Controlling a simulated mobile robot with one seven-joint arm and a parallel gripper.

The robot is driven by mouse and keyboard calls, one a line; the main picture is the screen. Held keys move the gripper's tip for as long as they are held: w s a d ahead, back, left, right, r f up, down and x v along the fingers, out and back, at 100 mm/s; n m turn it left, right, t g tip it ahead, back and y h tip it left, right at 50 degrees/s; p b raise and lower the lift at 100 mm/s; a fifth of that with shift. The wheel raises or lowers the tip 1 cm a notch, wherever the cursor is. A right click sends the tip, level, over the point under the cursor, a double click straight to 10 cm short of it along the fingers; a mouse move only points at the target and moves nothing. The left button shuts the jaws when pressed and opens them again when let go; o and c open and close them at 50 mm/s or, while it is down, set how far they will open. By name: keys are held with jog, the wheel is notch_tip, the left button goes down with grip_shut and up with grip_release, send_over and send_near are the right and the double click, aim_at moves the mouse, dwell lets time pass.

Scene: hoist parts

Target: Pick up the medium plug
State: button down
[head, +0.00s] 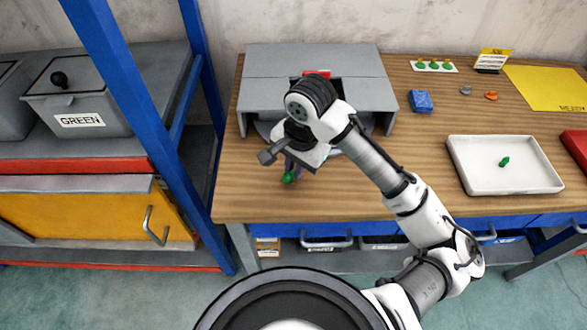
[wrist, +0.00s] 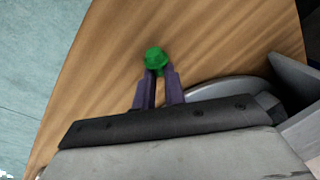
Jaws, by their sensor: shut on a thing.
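A green plug (head: 288,178) is held at the fingertips of my gripper (head: 292,168), over the left front part of the wooden table. In the wrist view the green plug (wrist: 155,59) sits between the tips of the two dark fingers of my gripper (wrist: 156,72), which are shut on it. Its lower part is hidden, and I cannot tell its height above the wood. A smaller green piece (head: 504,162) lies in the white tray (head: 470,181) on the right. Several green pieces (head: 434,64) stand on a white plate at the back.
A grey housing (head: 262,92) stands behind my gripper, partly hidden by my arm. A blue block (head: 420,101), a yellow mat (head: 550,88) and a yellow sign (head: 492,60) are on the wooden table (head: 400,150). A blue post (head: 120,80) rises at the left.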

notch_tip(320, 180, up, 19)
dwell(0.4)
jog(key=shift+r, duration=0.1)
